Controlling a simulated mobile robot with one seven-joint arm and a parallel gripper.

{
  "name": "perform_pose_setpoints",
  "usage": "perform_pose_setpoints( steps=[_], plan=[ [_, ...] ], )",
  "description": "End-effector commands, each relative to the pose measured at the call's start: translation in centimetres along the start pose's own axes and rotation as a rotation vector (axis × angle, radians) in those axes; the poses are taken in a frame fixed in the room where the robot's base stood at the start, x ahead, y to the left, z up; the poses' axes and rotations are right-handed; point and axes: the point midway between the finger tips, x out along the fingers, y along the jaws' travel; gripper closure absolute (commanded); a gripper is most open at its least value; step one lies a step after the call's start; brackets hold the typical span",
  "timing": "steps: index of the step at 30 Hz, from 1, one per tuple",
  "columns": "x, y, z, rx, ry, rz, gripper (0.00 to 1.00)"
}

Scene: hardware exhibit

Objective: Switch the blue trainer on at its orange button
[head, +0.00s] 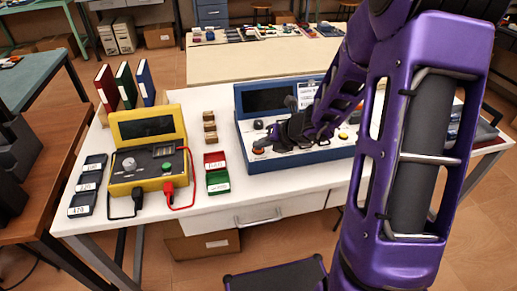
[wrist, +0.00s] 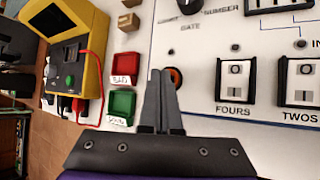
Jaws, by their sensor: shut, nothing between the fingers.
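The blue trainer (head: 350,152) stands on the white table, a blue case with a pale panel and a dark screen. Its orange button (wrist: 176,77) shows in the wrist view as an orange centre in a dark ring, at the panel's left edge. In the head view the orange button (head: 258,151) is at the panel's front left corner. My gripper (head: 272,143) is shut and empty over that corner. In the wrist view my gripper's fingertips (wrist: 161,73) overlap the button's left side. I cannot tell whether they touch it.
A yellow device (head: 147,188) with red and black leads stands left of the trainer. Red (head: 214,157) and green (head: 218,187) trays and small wooden blocks (head: 209,127) lie between them. The panel has FOURS (wrist: 235,83) and TWOS (wrist: 299,83) switches right of the button.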

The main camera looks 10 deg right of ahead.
Motion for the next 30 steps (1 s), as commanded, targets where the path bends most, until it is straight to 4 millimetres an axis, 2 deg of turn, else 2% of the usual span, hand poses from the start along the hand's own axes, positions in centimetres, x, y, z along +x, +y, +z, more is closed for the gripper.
perform_pose_setpoints(
  steps=[30],
  plan=[
    [-0.64,0.51,0.44,0.000,0.001,0.000,1.00]
  ],
)
